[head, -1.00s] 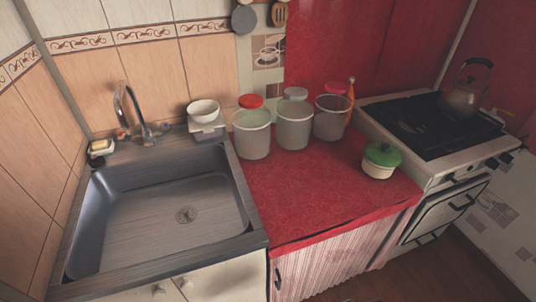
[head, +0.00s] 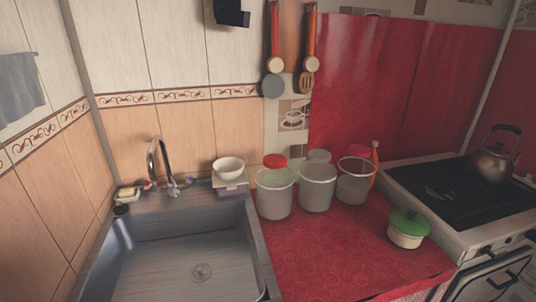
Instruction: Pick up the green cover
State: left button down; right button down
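The green cover (head: 409,221) sits on a small cream pot (head: 405,239) at the right part of the red oilcloth counter (head: 335,255), near the stove. It has a dark knob on top. Neither of my grippers shows in the head view.
Several things stand near the cover: clear canisters (head: 317,188) behind and left of it, an orange-red bottle (head: 374,160), and a stove (head: 455,200) with a kettle (head: 494,158) to the right. A sink (head: 190,262) lies left. The oilcloth's front is clear.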

aim_at(409, 221)
jog(key=z, duration=1.3)
